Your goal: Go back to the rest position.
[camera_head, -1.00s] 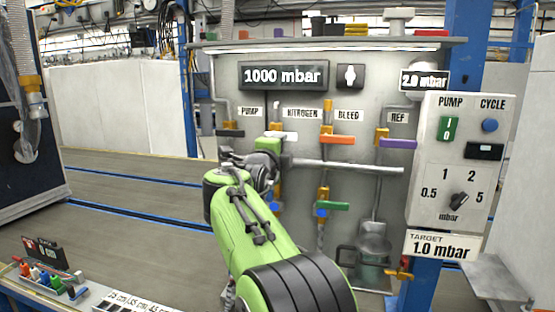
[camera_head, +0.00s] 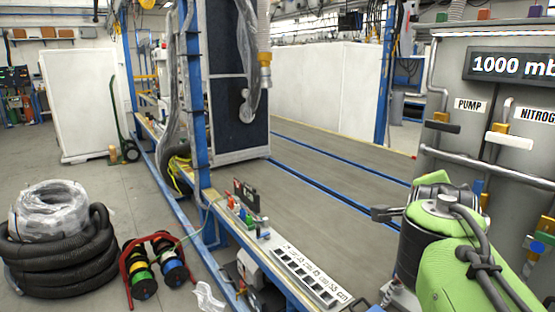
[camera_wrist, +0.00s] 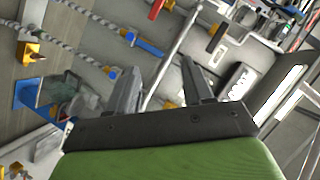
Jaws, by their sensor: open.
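My gripper (camera_wrist: 163,85) is open in the wrist view, its two dark fingers apart with nothing held between them. In the head view the gripper end (camera_head: 386,214) is at the right, in front of the grey charging panel (camera_head: 440,190). The panel is cut off by the right edge. It shows a "1000 mb" display (camera_head: 512,66), a PUMP label (camera_head: 470,104) and valve handles. In the tilted wrist view a blue valve handle (camera_wrist: 148,47) and a metal rail (camera_wrist: 172,55) lie beyond the fingers.
A long bench (camera_head: 312,268) with small coloured fittings runs through the middle. A black hose coil (camera_head: 60,250) and a red reel stand (camera_head: 150,262) are on the floor at left. A dark cabinet (camera_head: 226,75) stands behind.

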